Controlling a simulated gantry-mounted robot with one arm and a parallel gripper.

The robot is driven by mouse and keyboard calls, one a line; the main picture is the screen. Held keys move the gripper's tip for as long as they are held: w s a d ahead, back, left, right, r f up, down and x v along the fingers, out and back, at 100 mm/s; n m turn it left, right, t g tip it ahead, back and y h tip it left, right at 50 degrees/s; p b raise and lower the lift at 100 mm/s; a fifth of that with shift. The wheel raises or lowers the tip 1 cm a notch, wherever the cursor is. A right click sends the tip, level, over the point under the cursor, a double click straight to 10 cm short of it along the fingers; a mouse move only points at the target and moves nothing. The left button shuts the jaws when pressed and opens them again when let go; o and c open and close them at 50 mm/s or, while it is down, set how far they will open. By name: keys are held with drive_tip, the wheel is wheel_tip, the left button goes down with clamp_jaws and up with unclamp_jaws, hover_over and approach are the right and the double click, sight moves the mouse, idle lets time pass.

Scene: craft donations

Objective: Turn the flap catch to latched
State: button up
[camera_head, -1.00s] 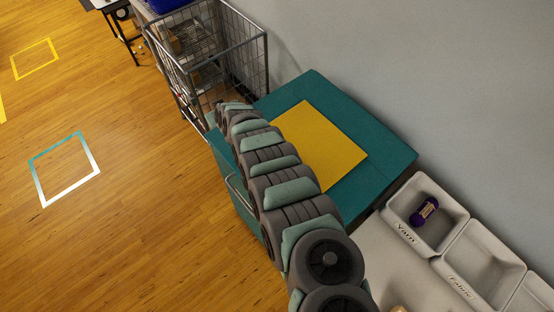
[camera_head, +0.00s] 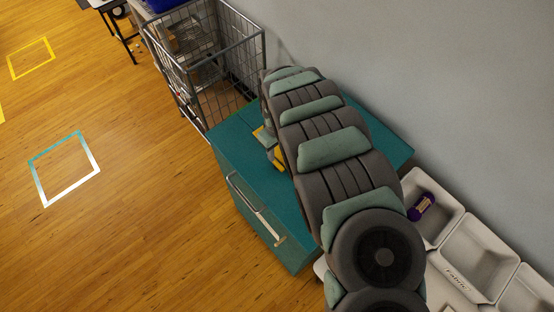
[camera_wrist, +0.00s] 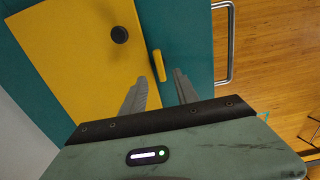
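The flap is a yellow panel (camera_wrist: 75,55) with a dark round knob, lying flush in the teal top of a cabinet. The flap catch (camera_wrist: 158,66) is a small yellow bar on the teal beside the flap's edge in the wrist view. It lies roughly along that edge and does not appear to cross onto the flap. My gripper (camera_wrist: 162,76) is open, its two grey fingers apart, with the catch showing between the fingertips. I cannot tell whether they touch it. In the head view my arm hides most of the flap, and the catch cannot be made out clearly.
The teal cabinet (camera_head: 236,146) has a metal bar handle (camera_head: 256,208) on its front. A wire cage cart (camera_head: 205,60) stands behind it. Pale bins, one holding purple yarn (camera_head: 421,206), stand at right by the grey wall. The wooden floor at left is open.

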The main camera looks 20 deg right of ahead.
sight(277, 163)
drive_tip(key=shift+f, duration=3.6)
clamp_jaws()
